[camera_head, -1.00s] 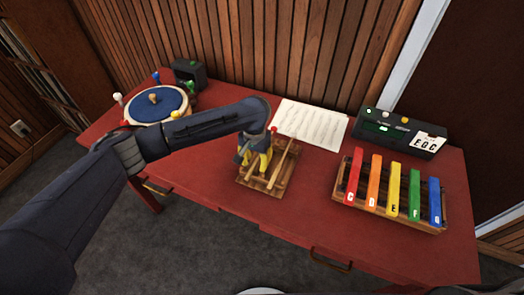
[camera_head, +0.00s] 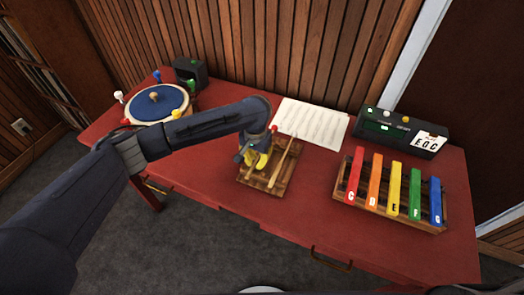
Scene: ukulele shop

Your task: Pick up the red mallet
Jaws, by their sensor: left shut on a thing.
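The red mallet (camera_head: 274,129) is at the wooden rack (camera_head: 246,180) in the middle of the red table; its red head shows just beyond my left gripper. My left gripper (camera_head: 257,162), with yellow fingers, points down over the left part of the rack. It is shut on the red mallet, whose handle is mostly hidden by the fingers and wrist. Another wooden stick (camera_head: 282,167) lies slantwise on the rack to the right of the fingers. My right gripper is out of view.
A row of coloured bars (camera_head: 375,187) stands on the right, before a dark box with a letter card (camera_head: 430,142). Sheet music (camera_head: 312,125) lies behind the rack. A round blue-topped drum (camera_head: 160,100) with coloured knobs is at left. The front middle table (camera_head: 290,215) is clear.

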